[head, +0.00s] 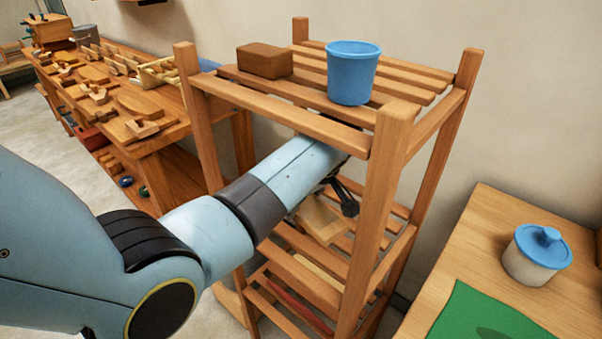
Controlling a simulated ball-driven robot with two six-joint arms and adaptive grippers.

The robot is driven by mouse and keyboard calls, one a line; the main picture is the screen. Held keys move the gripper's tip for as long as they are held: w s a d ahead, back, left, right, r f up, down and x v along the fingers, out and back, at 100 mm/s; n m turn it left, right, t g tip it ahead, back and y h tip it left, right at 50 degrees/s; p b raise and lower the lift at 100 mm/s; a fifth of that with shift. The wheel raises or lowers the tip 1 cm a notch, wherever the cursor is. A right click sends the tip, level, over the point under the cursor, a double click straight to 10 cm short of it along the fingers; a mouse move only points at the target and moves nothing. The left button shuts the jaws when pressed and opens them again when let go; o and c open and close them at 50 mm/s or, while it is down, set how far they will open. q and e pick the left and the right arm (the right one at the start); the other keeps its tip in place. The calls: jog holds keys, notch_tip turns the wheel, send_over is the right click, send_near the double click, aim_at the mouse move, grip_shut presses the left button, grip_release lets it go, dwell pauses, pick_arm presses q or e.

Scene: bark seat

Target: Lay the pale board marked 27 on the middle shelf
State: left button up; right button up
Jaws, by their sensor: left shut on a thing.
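My left arm reaches between the posts of a wooden slatted rack, under its top shelf. My left gripper (343,199) is partly hidden behind the arm and is shut on a pale board (321,221). The board is tilted and shows just above the slats of the middle shelf (304,275). I cannot tell whether it touches them. No number is readable on it from here. My right gripper is not in view.
The rack's top shelf (300,108) holds a brown block (264,61) and a blue bucket (353,73). The front right post (381,190) stands close to my gripper. A workbench (160,140) with wooden parts is at left. A table (500,225) with a blue-lidded jar (537,256) is at right.

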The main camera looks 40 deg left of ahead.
pick_arm(q)
jog(key=shift+a+r+n+g+p, duration=0.15)
jog(key=shift+a+n+g+p, duration=0.15)
jog(key=shift+n, duration=0.3)
jog(key=shift+f, duration=0.25)
jog(key=b, duration=0.5)
send_over(297, 224)
jog(key=d, duration=0.1)
notch_tip(297, 224, down, 4)
jog(key=shift+s+f, duration=0.15)
jog(key=shift+f, duration=0.05)
jog(key=shift+f+b, duration=0.5)
jog(key=shift+f, duration=0.35)
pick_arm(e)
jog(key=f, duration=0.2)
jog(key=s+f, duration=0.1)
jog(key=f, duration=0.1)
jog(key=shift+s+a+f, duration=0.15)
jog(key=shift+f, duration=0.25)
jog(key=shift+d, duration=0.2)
pick_arm(q)
jog(key=shift+d+p, duration=0.1)
jog(key=shift+p, duration=0.2)
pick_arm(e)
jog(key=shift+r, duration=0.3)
pick_arm(q)
jog(key=shift+f, duration=0.15)
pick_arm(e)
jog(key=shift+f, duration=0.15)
